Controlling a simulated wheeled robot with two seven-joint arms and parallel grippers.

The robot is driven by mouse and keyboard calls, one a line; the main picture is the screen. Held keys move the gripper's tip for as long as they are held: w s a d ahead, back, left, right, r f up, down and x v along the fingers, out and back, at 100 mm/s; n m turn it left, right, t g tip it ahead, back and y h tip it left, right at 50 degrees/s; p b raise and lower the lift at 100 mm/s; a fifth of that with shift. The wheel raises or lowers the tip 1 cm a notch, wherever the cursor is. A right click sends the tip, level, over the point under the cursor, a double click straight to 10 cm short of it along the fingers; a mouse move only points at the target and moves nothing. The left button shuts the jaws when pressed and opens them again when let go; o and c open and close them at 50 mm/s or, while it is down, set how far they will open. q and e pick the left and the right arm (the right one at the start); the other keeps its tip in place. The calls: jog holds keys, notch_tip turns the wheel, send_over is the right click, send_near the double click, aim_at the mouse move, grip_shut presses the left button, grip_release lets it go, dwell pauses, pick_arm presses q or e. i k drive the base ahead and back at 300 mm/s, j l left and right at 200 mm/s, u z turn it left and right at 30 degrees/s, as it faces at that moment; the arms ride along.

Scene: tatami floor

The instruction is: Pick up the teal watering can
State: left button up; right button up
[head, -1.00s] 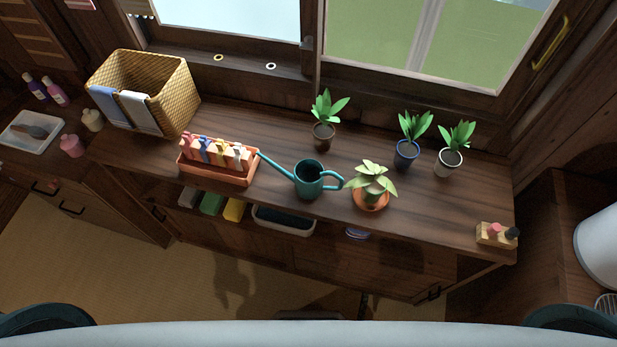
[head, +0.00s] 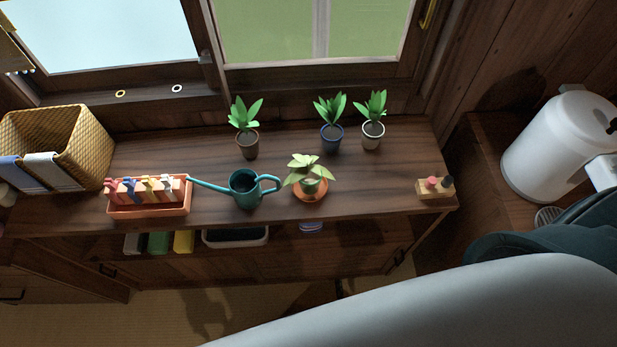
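The teal watering can (head: 243,190) stands upright on the dark wooden counter (head: 350,208). Its long spout points left, with the tip beside an orange tray (head: 150,209). Its handle loop is on the right, close to a pale-leaved plant in an orange pot (head: 309,190). Neither of my grippers shows in the head view, so nothing is seen holding the can.
A wicker basket (head: 85,150) with cloths stands at the left. Potted plants in brown (head: 247,145), blue (head: 332,138) and white (head: 373,135) pots line the back. A small bottle holder (head: 434,193) sits at the right end. A white dispenser (head: 560,145) stands further right.

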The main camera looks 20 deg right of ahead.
aim_at(244, 184)
jog(key=j+z, duration=0.1)
jog(key=z, duration=0.2)
jog(key=j+z, duration=0.15)
jog(key=z, duration=0.15)
jog(key=j+z, duration=0.25)
jog(key=j, duration=0.25)
jog(key=k+j+z, duration=0.1)
jog(key=j+z, duration=0.15)
jog(key=j, duration=0.2)
jog(key=k+j, duration=0.1)
jog(key=j, duration=0.25)
jog(key=k+j, duration=0.1)
jog(key=j, duration=0.65)
jog(key=k+j+z, duration=0.05)
